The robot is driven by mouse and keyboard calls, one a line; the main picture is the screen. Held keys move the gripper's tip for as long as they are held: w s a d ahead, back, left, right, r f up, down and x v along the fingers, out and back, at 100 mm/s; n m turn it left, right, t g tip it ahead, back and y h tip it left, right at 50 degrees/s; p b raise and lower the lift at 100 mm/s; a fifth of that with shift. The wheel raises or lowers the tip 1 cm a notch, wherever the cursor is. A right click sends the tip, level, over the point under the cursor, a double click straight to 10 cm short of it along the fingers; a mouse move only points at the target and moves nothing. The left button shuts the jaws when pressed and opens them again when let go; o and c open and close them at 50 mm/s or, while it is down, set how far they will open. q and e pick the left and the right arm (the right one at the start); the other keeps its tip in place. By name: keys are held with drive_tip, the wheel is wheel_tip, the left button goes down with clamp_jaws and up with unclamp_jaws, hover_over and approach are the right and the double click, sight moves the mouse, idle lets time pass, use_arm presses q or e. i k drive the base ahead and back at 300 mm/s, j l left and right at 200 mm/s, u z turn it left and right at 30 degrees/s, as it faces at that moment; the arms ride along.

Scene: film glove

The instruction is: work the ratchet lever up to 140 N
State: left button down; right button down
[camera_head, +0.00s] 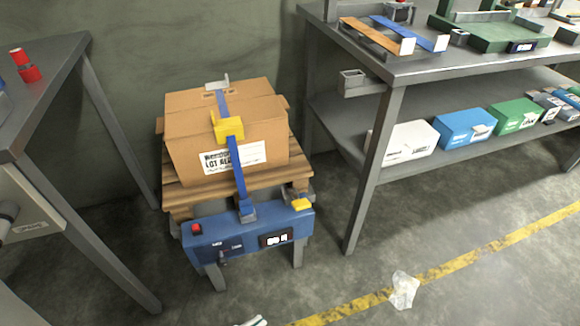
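A brown cardboard box (190,140) with a white label sits on a wooden pallet (210,192). A blue strap (237,165) runs over it, under a yellow corner piece (228,128), down to a metal fitting (248,210) on a blue tensioning unit (215,228). The unit carries a red button (196,229), a small dark lever-like part (223,254) and a display (276,239) too small to read. A yellow handle (300,204), which looks like the ratchet lever, sits at its right end. Neither gripper can be made out.
A workbench (400,72) stands right, with white (405,141), blue (465,127) and green (515,115) boxes on its lower shelf. Another table (50,68) stands left. Crumpled film (404,290) lies by the yellow floor line (460,262). A pale object (252,321) is cut off below.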

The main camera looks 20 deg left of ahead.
sight(298, 204)
drive_tip(key=i+u, duration=0.15)
drive_tip(key=i, duration=0.3)
drive_tip(key=i+l+u, duration=0.15)
drive_tip(key=i, duration=0.3)
